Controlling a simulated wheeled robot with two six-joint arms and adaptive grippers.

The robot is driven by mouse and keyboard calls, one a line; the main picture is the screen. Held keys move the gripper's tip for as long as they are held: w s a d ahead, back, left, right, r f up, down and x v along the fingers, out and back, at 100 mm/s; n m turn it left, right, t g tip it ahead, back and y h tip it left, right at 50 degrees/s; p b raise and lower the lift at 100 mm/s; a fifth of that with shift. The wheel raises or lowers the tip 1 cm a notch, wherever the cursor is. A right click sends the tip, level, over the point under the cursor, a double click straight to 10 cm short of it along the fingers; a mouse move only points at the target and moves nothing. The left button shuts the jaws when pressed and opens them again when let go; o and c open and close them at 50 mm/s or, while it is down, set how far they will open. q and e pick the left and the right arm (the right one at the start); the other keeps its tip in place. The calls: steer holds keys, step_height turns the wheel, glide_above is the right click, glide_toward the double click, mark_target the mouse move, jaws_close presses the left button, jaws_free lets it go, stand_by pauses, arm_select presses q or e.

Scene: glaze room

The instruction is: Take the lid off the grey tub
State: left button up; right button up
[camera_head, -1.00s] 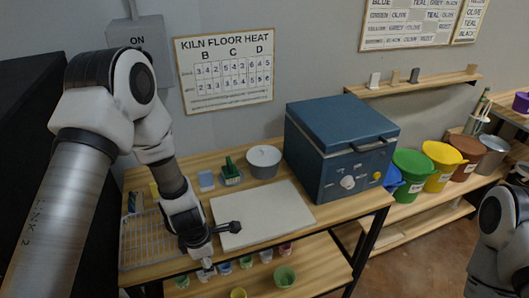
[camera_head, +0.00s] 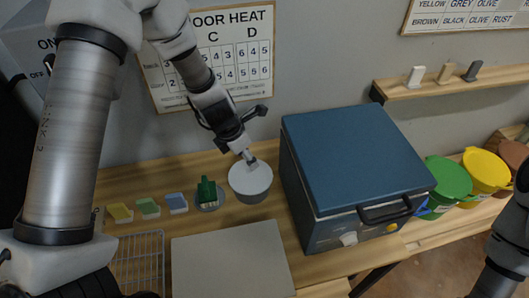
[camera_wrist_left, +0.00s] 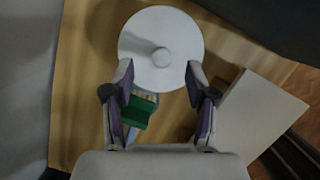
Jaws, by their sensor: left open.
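The grey tub (camera_head: 251,193) stands on the wooden table, left of the blue kiln. Its round pale lid (camera_head: 243,180) is on it. My left gripper (camera_head: 248,158) is just above the lid, pointing down, and hides part of its top. In the left wrist view the lid (camera_wrist_left: 139,32) shows from above with a round knob (camera_wrist_left: 162,57) at its middle. The open fingers of my left gripper (camera_wrist_left: 160,76) are apart on either side of the knob's line, with nothing between them. My right gripper is out of view; only part of that arm shows at the right edge.
The blue kiln (camera_head: 350,150) stands close to the tub's right. A green brush (camera_head: 207,193) on a small dish is close on its left, beside small coloured tiles (camera_head: 148,208). A pale board (camera_head: 233,265) lies in front, with a wire rack (camera_head: 138,262) to its left.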

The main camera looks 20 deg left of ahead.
mark_target(249, 169)
arm_select(q)
steer(key=shift+b+x, duration=0.6)
steer(key=shift+x, duration=0.4)
steer(key=shift+s+f+b, duration=0.9)
steer(key=shift+f+b, duration=0.05)
steer(key=shift+b, duration=0.15)
steer(key=f, duration=0.1)
steer(key=w+f+b, duration=0.1)
steer(key=shift+w+d+f+b, duration=0.15)
steer(key=shift+w+f+b, duration=0.15)
steer(key=shift+f, duration=0.1)
steer(key=shift+w, duration=0.3)
steer(key=shift+s+r, duration=0.15)
steer(key=shift+s, duration=0.05)
steer(key=c, duration=0.3)
steer(key=shift+s, duration=0.1)
steer(key=c, duration=0.6)
jaws_close()
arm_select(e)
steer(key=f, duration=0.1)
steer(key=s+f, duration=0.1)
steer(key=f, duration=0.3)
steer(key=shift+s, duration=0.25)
